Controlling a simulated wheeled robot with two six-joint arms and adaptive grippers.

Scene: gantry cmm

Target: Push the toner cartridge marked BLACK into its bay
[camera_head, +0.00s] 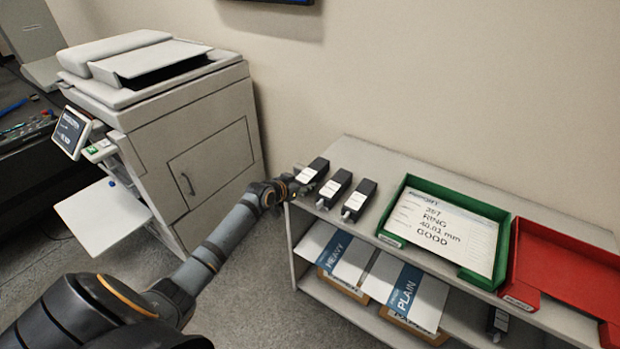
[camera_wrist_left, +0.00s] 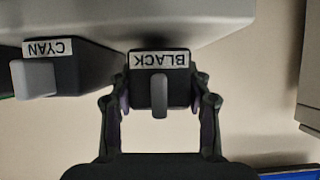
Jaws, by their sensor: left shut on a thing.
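The toner cartridge marked BLACK (camera_wrist_left: 160,60) is a dark block with a white label and a grey tab, upside down in the left wrist view. My left gripper (camera_wrist_left: 161,100) is shut on it, one finger on each side. In the head view my left gripper (camera_head: 297,184) is at the leftmost cartridge (camera_head: 318,165), at the left end of the shelf top. A cartridge marked CYAN (camera_wrist_left: 66,72) is beside it in the wrist view. I cannot see a bay; the printer (camera_head: 190,130) has its front door (camera_head: 212,160) closed. My right gripper is out of view.
Two other cartridges (camera_head: 335,188) (camera_head: 359,200) stand close by on the shelf (camera_head: 400,160). A green tray (camera_head: 415,190) and a red tray (camera_head: 570,265) are further right. The printer's side tray (camera_head: 103,216) sticks out. Floor lies between printer and shelf.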

